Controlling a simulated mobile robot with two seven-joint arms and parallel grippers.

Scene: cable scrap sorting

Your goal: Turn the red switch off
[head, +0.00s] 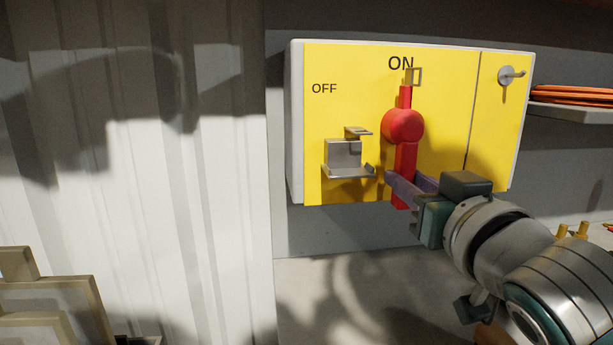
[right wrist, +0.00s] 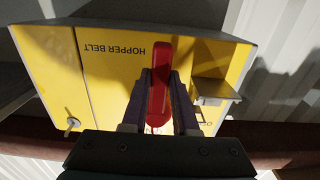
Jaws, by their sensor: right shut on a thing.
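The red switch (head: 404,127) is a red lever with a round hub on the front of a yellow panel box (head: 340,75). Its upper tip points at the ON label, and its handle hangs down, close to upright. The OFF label is to the upper left. My right gripper (head: 402,190) is shut on the lower end of the handle. In the right wrist view the red handle (right wrist: 160,85) stands between the two fingers of my right gripper (right wrist: 159,115). The left gripper is in neither view.
A grey metal bracket (head: 345,155) sticks out of the panel left of the handle. A latch knob (head: 507,75) is on the panel's right part. Orange cable (head: 575,95) lies on a shelf (head: 575,113) at the right. A pale corrugated wall (head: 220,200) is on the left.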

